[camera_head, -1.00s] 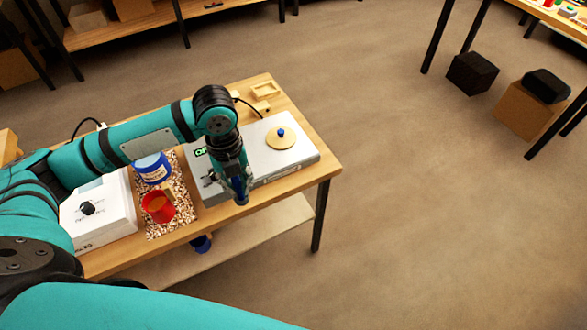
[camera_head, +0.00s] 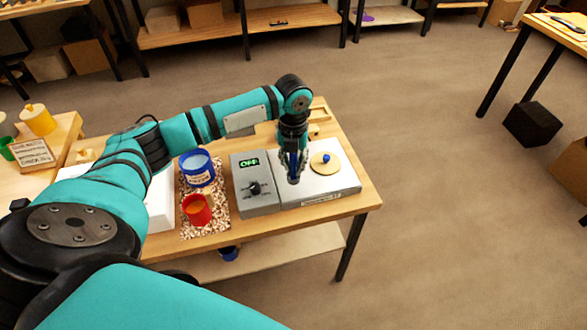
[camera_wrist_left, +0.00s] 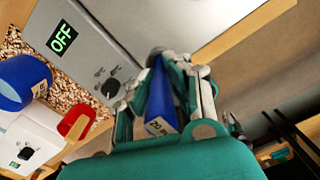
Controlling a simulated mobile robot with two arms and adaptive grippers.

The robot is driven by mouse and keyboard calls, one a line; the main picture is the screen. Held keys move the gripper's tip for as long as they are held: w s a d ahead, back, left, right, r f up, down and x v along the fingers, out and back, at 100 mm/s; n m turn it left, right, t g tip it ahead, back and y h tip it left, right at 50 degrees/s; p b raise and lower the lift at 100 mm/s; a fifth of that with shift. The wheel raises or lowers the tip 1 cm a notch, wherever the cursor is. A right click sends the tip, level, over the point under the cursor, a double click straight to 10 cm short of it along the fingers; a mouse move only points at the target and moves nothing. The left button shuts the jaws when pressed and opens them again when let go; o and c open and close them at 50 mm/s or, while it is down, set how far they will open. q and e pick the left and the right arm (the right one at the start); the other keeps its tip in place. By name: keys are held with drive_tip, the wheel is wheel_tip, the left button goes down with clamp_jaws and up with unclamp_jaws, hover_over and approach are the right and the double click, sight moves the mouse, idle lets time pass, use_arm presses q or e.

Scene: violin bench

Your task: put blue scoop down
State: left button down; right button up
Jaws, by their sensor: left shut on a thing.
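My left gripper (camera_head: 292,176) is shut on the blue scoop and points down over the grey hotplate device (camera_head: 338,188). In the left wrist view the blue scoop (camera_wrist_left: 160,103) lies lengthwise between the fingers, with a white label that appears to start with "20". In the head view only a small dark blue part of it shows below the fingers. I cannot tell whether its tip touches the plate. My right gripper is not in view.
The device's display reads OFF above a black knob (camera_head: 254,188). A pale yellow disc with a blue knob (camera_head: 325,167) sits on the plate, just right of my gripper. A blue container (camera_head: 197,169) and a red cup (camera_head: 198,210) stand on a speckled mat (camera_head: 190,231) to the left.

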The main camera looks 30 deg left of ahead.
sight(293, 175)
use_arm(q)
wheel_tip(293, 175, down, 3)
drive_tip(key=shift+f+p, duration=0.15)
drive_tip(key=shift+p, duration=0.45)
drive_tip(key=shift+f, duration=0.15)
drive_tip(key=shift+f, duration=0.1)
drive_tip(key=c, duration=1.3)
unclamp_jaws()
wheel_tip(293, 175, up, 12)
drive_tip(key=shift+r+b, duration=0.2)
drive_tip(key=shift+b, duration=0.65)
drive_tip(key=shift+f, duration=0.1)
